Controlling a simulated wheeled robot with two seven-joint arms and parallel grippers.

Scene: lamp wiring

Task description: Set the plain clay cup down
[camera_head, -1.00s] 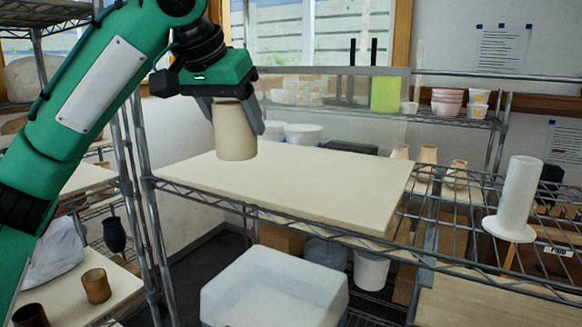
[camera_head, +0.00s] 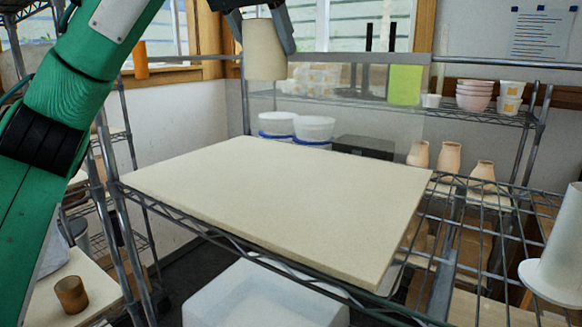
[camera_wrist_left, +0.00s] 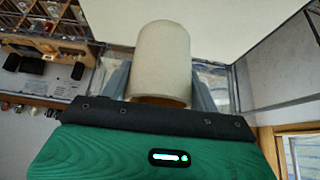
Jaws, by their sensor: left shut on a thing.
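The plain clay cup (camera_head: 265,52) is beige and smooth. It hangs in the air in the head view, its lower end clear of the pale board (camera_head: 280,205) and seen above the board's back edge. My left gripper (camera_head: 263,30) is shut on it, a finger on either side; the gripper's upper part is cut off by the frame. In the left wrist view the cup (camera_wrist_left: 163,60) sits between the two grey fingers (camera_wrist_left: 160,85), with the pale board (camera_wrist_left: 235,22) beyond it. My right gripper is not in view.
The board is bare and lies on a wire shelf. White tubs (camera_head: 314,128) and terracotta vases (camera_head: 449,157) stand behind it. A white cylinder on a flange (camera_head: 562,245) stands at the right. A metal post (camera_head: 110,215) rises at the left.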

